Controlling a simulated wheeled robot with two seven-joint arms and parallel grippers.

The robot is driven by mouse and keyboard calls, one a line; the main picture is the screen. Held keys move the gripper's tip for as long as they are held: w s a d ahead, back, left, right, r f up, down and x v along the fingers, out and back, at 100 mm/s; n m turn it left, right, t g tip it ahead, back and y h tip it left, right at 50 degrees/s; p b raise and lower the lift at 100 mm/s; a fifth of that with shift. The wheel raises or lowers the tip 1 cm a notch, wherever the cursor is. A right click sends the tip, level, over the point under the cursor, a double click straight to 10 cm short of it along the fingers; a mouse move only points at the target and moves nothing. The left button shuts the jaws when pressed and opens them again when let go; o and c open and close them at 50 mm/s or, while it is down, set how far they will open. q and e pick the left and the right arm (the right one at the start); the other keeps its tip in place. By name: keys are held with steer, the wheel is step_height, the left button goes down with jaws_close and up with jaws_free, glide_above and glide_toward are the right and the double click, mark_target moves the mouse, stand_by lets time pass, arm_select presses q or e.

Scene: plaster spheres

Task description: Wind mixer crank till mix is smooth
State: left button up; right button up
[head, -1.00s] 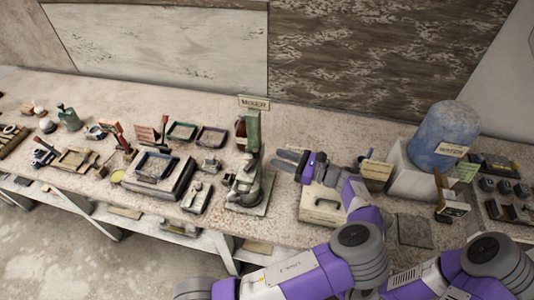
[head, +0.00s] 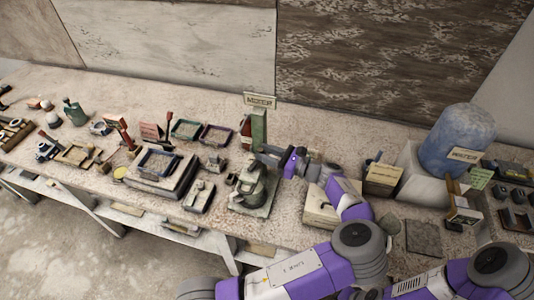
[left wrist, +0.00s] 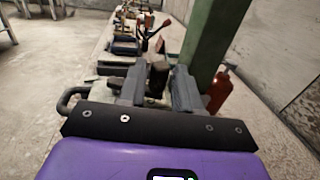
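The mixer stands mid-bench in the head view, with a green post (head: 259,128), a "MIXER" sign (head: 260,101) on top and a grey pot (head: 250,184) at its foot. My left gripper (head: 266,154) reaches from the right to the post, above and beside the pot. In the left wrist view its two grey fingers (left wrist: 157,88) stand apart, with a dark upright knob (left wrist: 157,74), likely the crank handle, between their tips. I see no clear closing on it. The mix inside the pot cannot be made out. My right gripper is out of view.
A pale box (head: 325,212) lies under my left forearm. A blue water barrel (head: 457,140) stands at the right. Trays, such as a purple-rimmed one (head: 217,135), fill the bench left of the mixer. A red bottle (left wrist: 217,90) stands right of the post in the wrist view.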

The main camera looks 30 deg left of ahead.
arm_select(q)
jaws_close()
steer(key=shift+w+a+n+g+h+p, duration=0.15)
steer(key=shift+a+n+g, duration=0.1)
steer(key=shift+n+g, duration=0.4)
steer(key=shift+w+a+n+g+h+p, duration=0.1)
steer(key=shift+a+n+g+h, duration=0.2)
steer(key=shift+g, duration=0.65)
steer(key=shift+w+a+n+g+h+p, duration=0.1)
steer(key=shift+a+n+g, duration=0.1)
steer(key=shift+n+g, duration=0.5)
jaws_free()
steer(key=shift+d, duration=0.1)
steer(key=v, duration=0.7)
steer(key=shift+d, duration=0.2)
